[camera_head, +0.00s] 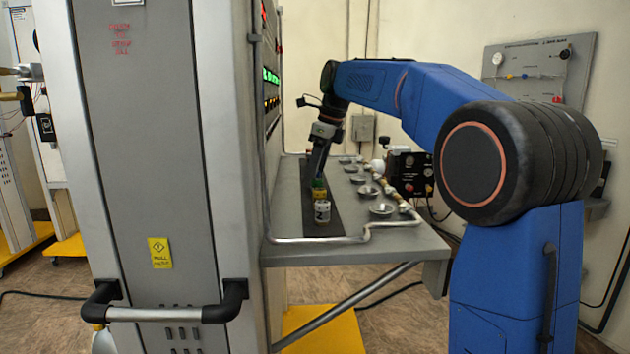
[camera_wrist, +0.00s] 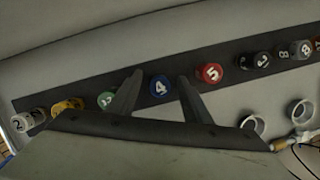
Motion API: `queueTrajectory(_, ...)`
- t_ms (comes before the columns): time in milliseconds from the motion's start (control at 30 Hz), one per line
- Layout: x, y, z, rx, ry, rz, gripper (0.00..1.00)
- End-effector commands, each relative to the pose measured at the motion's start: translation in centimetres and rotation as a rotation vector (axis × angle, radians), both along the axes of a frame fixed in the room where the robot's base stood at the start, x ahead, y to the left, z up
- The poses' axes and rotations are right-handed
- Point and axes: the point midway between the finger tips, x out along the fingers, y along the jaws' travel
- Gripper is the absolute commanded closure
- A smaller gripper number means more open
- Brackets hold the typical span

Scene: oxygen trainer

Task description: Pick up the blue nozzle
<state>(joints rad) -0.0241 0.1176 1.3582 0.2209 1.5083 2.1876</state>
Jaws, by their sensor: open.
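The blue nozzle (camera_wrist: 160,86), marked 4, stands in a row of coloured nozzles on a dark strip in the wrist view. My gripper (camera_wrist: 158,78) is open, with one finger on each side of the blue nozzle in the picture; I cannot tell how far above it the fingers are. In the head view my gripper (camera_head: 318,172) points down over the shelf. The blue nozzle is hidden there behind the gripper and the nearer nozzles.
A green nozzle (camera_wrist: 106,99) and a red nozzle (camera_wrist: 209,73) flank the blue one. Yellow (camera_wrist: 68,105) and white (camera_wrist: 28,120) nozzles stand farther left, several dark ones right. Metal cups (camera_head: 382,209) line the shelf (camera_head: 350,252). A tall grey cabinet (camera_head: 140,180) stands left.

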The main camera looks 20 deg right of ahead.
Motion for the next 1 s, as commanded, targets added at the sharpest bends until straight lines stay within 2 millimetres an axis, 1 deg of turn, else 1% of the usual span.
queueTrajectory(33, 0.0, 0.0, 0.0, 0.0, 0.0, 0.0, 0.55)
queueTrajectory(67, 0.0, 0.0, 0.0, 0.0, 0.0, 0.0, 0.58)
queueTrajectory(100, 0.0, 0.0, 0.0, 0.0, 0.0, 0.0, 0.67)
queueTrajectory(167, 0.0, 0.0, 0.0, 0.0, 0.0, 0.0, 0.82)
queueTrajectory(200, 0.0, 0.0, 0.0, 0.0, 0.0, 0.0, 0.91)
queueTrajectory(233, 0.0, 0.0, 0.0, 0.0, 0.0, 0.0, 0.98)
queueTrajectory(267, 0.0, 0.0, 0.0, 0.0, 0.0, 0.0, 1.0)
queueTrajectory(500, 0.0, 0.0, 0.1, 0.0, 0.0, 0.0, 1.0)
queueTrajectory(633, 0.0, 0.0, 0.8, 0.0, 0.0, 0.0, 1.0)
queueTrajectory(767, 0.1, 0.0, 2.7, 0.0, -0.002, -0.001, 1.0)
queueTrajectory(1000, 0.1, 0.0, 7.2, 0.0, -0.003, 0.0, 1.0)
